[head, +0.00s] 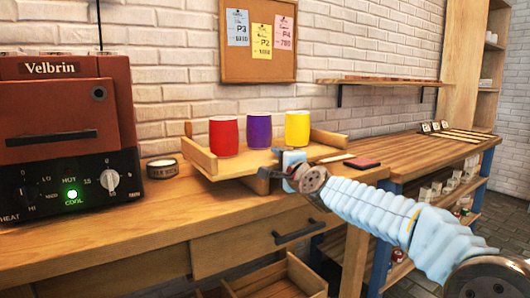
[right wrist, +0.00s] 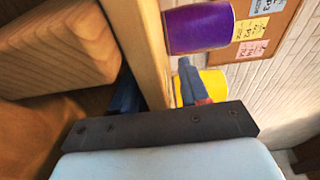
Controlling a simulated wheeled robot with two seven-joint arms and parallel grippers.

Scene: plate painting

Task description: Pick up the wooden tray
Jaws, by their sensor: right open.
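The wooden tray (head: 200,158) sits on the wooden workbench with raised ends at its left and right. A red cup (head: 223,137), a purple cup (head: 259,131) and a yellow cup (head: 297,129) stand upright in a row on it. My right gripper (head: 277,172) is at the tray's front edge, right of its middle. In the right wrist view the open jaws (right wrist: 157,88) have a wooden edge of the tray (right wrist: 138,35) between them, with no clear grip on it. The purple cup (right wrist: 197,27) and yellow cup (right wrist: 212,84) show close by there. My left gripper is not in view.
A brown Velbrin machine (head: 62,125) with a lit green light stands on the left of the bench, with a small round tin (head: 162,168) beside it. A dark red flat object (head: 362,163) lies right of the tray. Wooden boxes (head: 275,280) are below the bench drawer (head: 250,245).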

